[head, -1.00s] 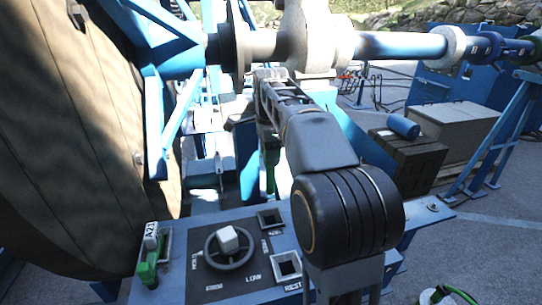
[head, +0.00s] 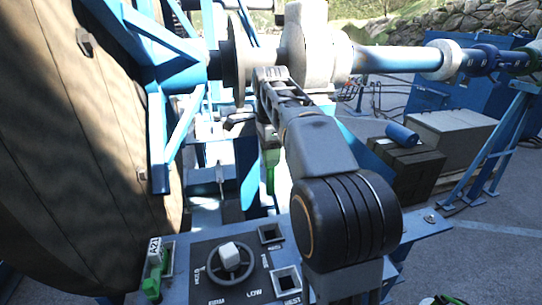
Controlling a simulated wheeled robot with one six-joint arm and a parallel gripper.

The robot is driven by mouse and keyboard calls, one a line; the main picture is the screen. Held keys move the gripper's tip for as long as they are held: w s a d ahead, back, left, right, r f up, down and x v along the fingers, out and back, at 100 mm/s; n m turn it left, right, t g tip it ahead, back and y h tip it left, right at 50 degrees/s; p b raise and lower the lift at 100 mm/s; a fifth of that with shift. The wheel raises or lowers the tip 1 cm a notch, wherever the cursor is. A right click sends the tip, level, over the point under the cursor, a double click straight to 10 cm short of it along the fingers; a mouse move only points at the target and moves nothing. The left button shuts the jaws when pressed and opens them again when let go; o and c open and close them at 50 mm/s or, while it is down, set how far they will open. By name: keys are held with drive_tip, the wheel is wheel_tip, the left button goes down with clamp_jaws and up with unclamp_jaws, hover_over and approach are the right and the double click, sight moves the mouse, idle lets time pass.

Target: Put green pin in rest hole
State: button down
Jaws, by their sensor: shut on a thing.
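My arm reaches away over the control panel (head: 205,298), and my gripper (head: 268,148) is at its far end, partly hidden by the forearm. It is shut on a green pin (head: 271,172), which hangs roughly upright beyond the panel's far edge. The fingertips are too small and shaded to see clearly. The rest hole (head: 287,280), a square pale-rimmed socket marked REST, is at the panel's near right, beside my elbow. It looks empty. The gripper and pin are beyond it and apart from it.
A second square socket (head: 270,233) lies behind the rest hole. A rotary knob (head: 230,256) is left of them. A green piece with an A-21 tag (head: 154,250) stands at the panel's left. The big reel (head: 85,150) fills the left.

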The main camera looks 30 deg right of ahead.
drive_tip(key=shift+r, duration=1.35)
idle(0.3)
